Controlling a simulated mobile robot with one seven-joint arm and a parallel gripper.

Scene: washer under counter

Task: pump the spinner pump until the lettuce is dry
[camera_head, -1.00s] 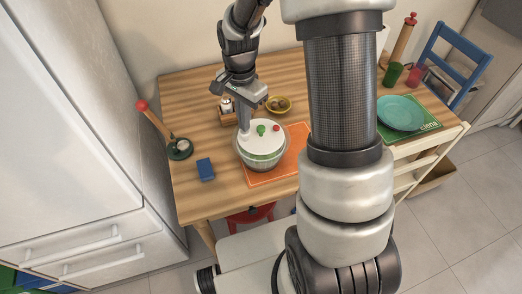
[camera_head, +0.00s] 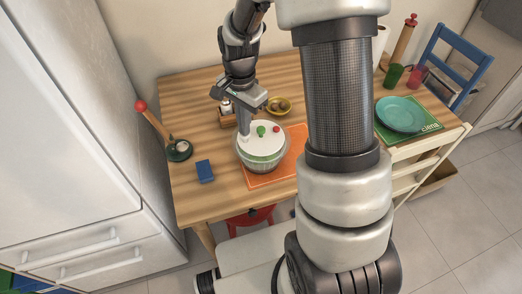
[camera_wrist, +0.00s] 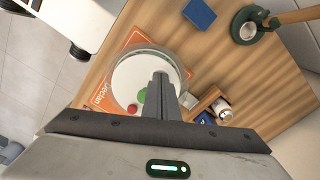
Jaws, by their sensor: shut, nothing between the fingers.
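The salad spinner (camera_head: 263,163) stands upright on the wooden table, partly over an orange placemat. It has a clear bowl and a white lid (camera_head: 254,147) with a green knob (camera_head: 261,131) and a red button (camera_head: 276,129). The spinner also shows in the wrist view (camera_wrist: 125,80). My gripper (camera_head: 243,134) is shut and empty, pointing down over the left part of the lid, left of the green knob. In the wrist view its fingers (camera_wrist: 159,78) overlap the lid beside the knob. I cannot tell whether they touch it. Lettuce is not clearly visible.
A blue block (camera_head: 205,170) and a dark green round holder (camera_head: 179,149) with a red-topped stick stand left. A teal plate (camera_head: 401,114) lies right. The front left tabletop is clear.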

